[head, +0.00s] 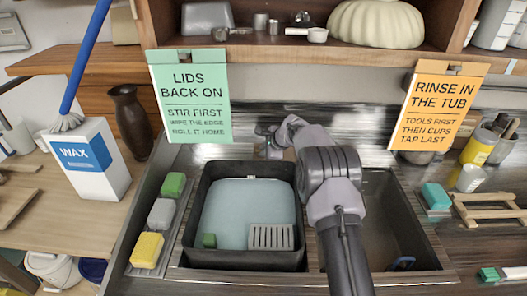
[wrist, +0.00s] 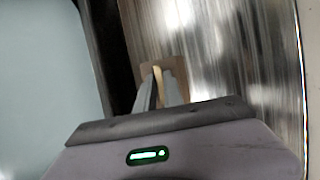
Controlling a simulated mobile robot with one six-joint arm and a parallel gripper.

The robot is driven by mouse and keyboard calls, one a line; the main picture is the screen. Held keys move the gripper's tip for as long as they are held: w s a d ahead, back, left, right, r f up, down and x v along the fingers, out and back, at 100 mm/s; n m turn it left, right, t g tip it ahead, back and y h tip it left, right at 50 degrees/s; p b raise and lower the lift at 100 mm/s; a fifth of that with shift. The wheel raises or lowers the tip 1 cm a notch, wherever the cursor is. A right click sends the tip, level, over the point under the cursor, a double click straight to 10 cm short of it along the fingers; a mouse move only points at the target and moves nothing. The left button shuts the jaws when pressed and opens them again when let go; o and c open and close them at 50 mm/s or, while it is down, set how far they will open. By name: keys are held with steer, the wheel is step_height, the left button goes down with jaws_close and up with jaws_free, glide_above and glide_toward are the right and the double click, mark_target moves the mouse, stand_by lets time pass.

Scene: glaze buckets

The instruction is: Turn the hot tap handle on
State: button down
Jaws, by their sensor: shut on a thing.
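My gripper (wrist: 160,88) is shut on a thin brass-coloured piece (wrist: 158,80), which looks like a tap handle. A flat brown part shows around the fingertips in the wrist view. In the head view my arm reaches over the sink to its back edge, and my wrist and gripper hide most of the tap there. I cannot see the spout or any hot or cold mark, nor any running water.
A black tub (head: 190,205) with pale blue water, a green block and a grey grate stands in the sink left of my arm. Sponges (head: 161,212) lie along its left. The right basin (head: 385,205) is mostly empty. Two signs hang from the shelf (head: 290,48) above.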

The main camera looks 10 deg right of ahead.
steer(key=shift+p, duration=0.3)
steer(key=shift+r+n+p, duration=0.15)
steer(key=shift+n+p, duration=0.2)
steer(key=shift+n, duration=0.15)
steer(key=shift+n+g+p, duration=0.5)
steer(key=shift+n+p, duration=0.4)
steer(key=shift+p, duration=0.05)
steer(key=shift+n+g, duration=0.6)
steer(key=shift+n, duration=0.8)
steer(key=c, duration=1.5)
jaws_free()
steer(key=shift+o, duration=0.2)
steer(key=shift+p, duration=0.3)
